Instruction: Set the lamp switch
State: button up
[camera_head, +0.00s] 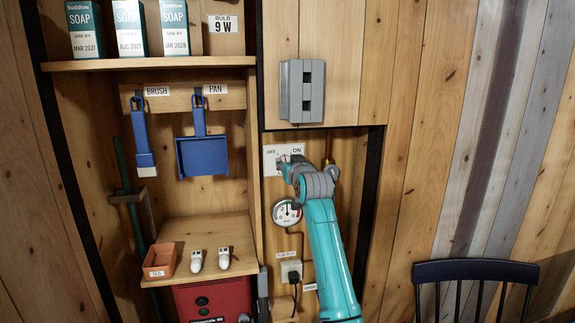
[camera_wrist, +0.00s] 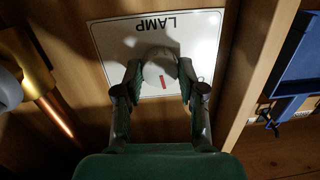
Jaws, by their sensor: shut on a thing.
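The lamp switch is a round grey knob (camera_wrist: 157,66) with a red mark, on a white plate (camera_wrist: 112,40) that reads LAMP, upside down in the wrist view. The red mark points towards the bottom of that view, leaning slightly right. In the head view the plate (camera_head: 269,161) carries OFF on the left and ON on the right. My gripper (camera_wrist: 159,82) is shut on the knob, one finger on each side; in the head view my gripper (camera_head: 285,163) covers much of the plate. My fingers hide part of the plate's lettering.
A grey box (camera_head: 302,91) is fixed above the recess. A round gauge (camera_head: 286,214) and a socket with a plug (camera_head: 291,271) sit below the switch. A blue pan (camera_head: 203,157) hangs to the left. A copper-coloured pipe (camera_wrist: 38,82) runs beside the plate. A dark chair (camera_head: 476,271) stands right.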

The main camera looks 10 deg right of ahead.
jog(key=shift+n+h, duration=0.5)
jog(key=shift+n, duration=2.7)
jog(key=o, duration=1.1)
jog(key=shift+o, duration=0.2)
jog(key=s+r, duration=0.1)
jog(key=s, duration=1.1)
